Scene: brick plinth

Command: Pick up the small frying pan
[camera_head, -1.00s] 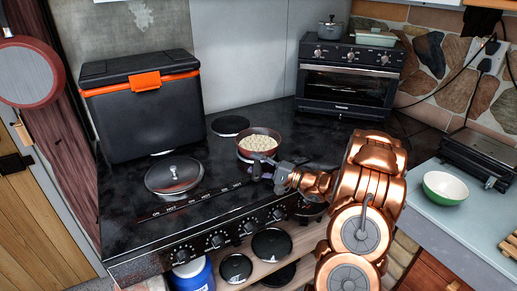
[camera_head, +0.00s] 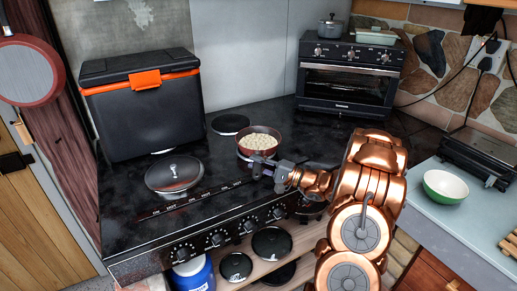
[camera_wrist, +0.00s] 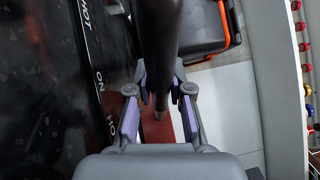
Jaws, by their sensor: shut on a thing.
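The small frying pan (camera_head: 243,152) is reddish-brown and filled with pale round pieces. In the head view it is at the back right part of the black stove top. My gripper (camera_head: 264,168) is at the pan's near side, where the handle is mostly hidden by the fingers. In the wrist view a dark handle (camera_wrist: 158,35) runs between the fingers of my gripper (camera_wrist: 160,88), which are shut on it. I cannot tell whether the pan's base touches the stove.
A lidded pan (camera_head: 174,174) sits at the stove's left. A black cooler (camera_head: 140,115) with an orange latch stands behind it. A toaster oven (camera_head: 345,85) is at the back right. A green bowl (camera_head: 446,187) is on the right counter.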

